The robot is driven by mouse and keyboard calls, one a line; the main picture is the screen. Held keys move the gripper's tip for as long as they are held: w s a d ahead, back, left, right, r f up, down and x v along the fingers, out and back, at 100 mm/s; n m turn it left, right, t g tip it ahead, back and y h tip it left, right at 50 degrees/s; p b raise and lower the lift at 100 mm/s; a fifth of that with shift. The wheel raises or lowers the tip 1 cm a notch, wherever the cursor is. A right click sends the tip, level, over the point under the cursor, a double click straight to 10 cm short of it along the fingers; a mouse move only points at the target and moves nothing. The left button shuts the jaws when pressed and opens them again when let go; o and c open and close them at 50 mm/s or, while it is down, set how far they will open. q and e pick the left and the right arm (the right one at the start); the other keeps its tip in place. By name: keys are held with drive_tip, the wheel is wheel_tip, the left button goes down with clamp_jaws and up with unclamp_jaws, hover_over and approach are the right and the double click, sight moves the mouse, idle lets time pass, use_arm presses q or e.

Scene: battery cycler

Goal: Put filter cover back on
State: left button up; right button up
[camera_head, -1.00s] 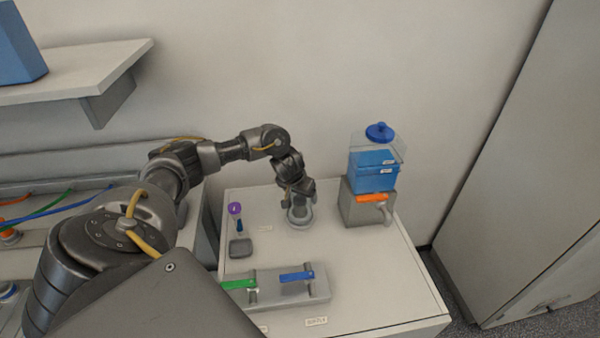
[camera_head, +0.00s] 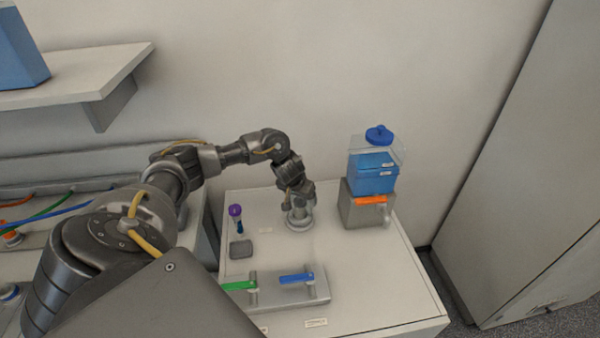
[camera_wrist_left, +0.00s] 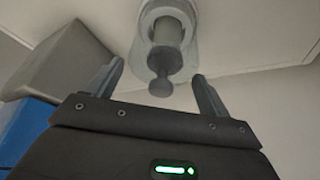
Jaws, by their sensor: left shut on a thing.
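The filter cover (camera_wrist_left: 160,86) is a grey piece with a round knob on a short stem. In the left wrist view it lies between the two fingers of my left gripper (camera_wrist_left: 157,76), which is shut on it. Beyond the knob is a pale grey round filter housing (camera_wrist_left: 188,50). In the head view my left gripper (camera_head: 297,208) points down over the round housing (camera_head: 299,224) on the white bench. The gripper hides most of the cover there, and I cannot tell whether it is fully seated. My right gripper is not in view.
A grey box with an orange-handled tap (camera_head: 369,203) and a blue container (camera_head: 372,176) stand close at the right. A block with green and blue levers (camera_head: 296,278) is in front.

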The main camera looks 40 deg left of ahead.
use_arm(q)
drive_tip(key=o, duration=1.2)
wheel_tip(320, 180, up, 7)
drive_tip(key=p, duration=0.9)
drive_tip(key=shift+c, duration=0.4)
clamp_jaws()
idle(0.4)
